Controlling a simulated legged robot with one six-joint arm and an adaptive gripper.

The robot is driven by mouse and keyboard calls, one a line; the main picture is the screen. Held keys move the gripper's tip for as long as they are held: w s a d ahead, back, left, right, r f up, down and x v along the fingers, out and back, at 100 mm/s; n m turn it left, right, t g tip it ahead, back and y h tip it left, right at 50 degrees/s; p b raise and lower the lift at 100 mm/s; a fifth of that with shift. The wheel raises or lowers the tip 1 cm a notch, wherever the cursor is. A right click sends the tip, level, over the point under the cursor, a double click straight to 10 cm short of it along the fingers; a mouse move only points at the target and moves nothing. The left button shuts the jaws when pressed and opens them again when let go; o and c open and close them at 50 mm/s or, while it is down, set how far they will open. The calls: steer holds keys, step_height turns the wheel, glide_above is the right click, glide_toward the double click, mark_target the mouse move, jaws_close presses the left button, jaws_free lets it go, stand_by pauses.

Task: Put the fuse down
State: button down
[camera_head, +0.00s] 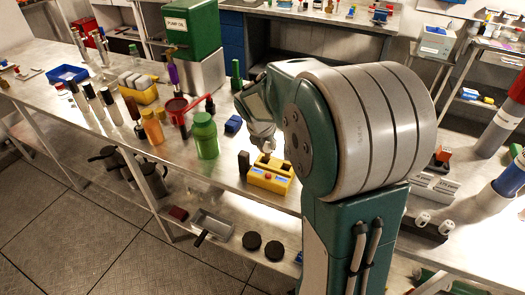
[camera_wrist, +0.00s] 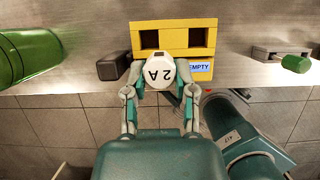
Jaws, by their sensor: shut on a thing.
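The fuse (camera_wrist: 158,74) is a white piece marked "2 A". My gripper (camera_wrist: 160,92) is shut on it, one finger on each side, in the wrist view. A yellow block (camera_wrist: 172,27) with two dark square openings and an "EMPTY" label lies just beyond the fuse. The fuse overlaps its near edge in the picture; I cannot tell whether they touch. In the head view my gripper (camera_head: 263,143) is just above and behind the yellow block (camera_head: 268,183) on the metal bench. I cannot make out the fuse there.
A black block (camera_head: 243,161) stands close left of the yellow block. A green bottle (camera_head: 205,137) is further left, a small blue block (camera_head: 233,124) behind. A grey piece with a green cylinder (camera_wrist: 295,63) lies right in the wrist view. The bench's front edge is near.

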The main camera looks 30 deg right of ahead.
steer(key=w+f, duration=0.2)
steer(key=f, duration=0.1)
steer(key=shift+w+d, duration=0.2)
steer(key=shift+w, duration=0.05)
steer(key=shift+f, duration=1.5)
steer(key=shift+c, duration=2.1)
jaws_free()
steer(key=shift+f, duration=0.1)
